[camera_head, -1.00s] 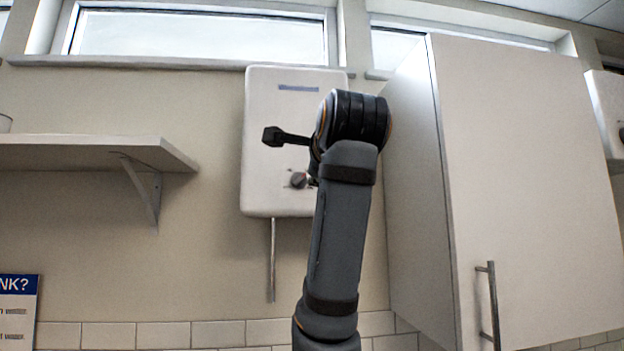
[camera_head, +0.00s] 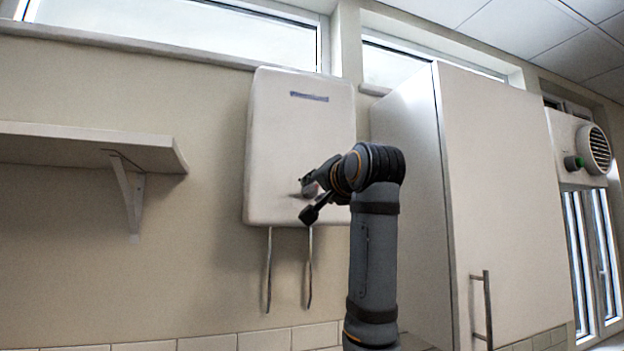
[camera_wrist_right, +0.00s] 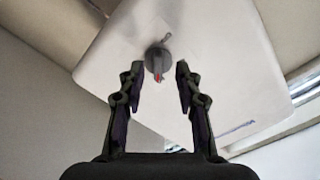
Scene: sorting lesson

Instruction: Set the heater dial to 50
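The heater (camera_head: 285,130) is a white box on the wall in the middle of the head view, with pipes below it. In the right wrist view its white front (camera_wrist_right: 225,70) fills much of the picture. Its round grey dial (camera_wrist_right: 158,60) carries a red mark; I cannot read any numbers. My right gripper (camera_wrist_right: 158,75) is open, with one finger on each side of the dial in the picture; I see no contact. In the head view my right gripper (camera_head: 309,188) is at the heater's lower front and largely hides the dial. My left gripper is not in view.
A tall white cabinet (camera_head: 510,190) stands right of my right arm. A shelf (camera_head: 90,148) juts from the wall at left.

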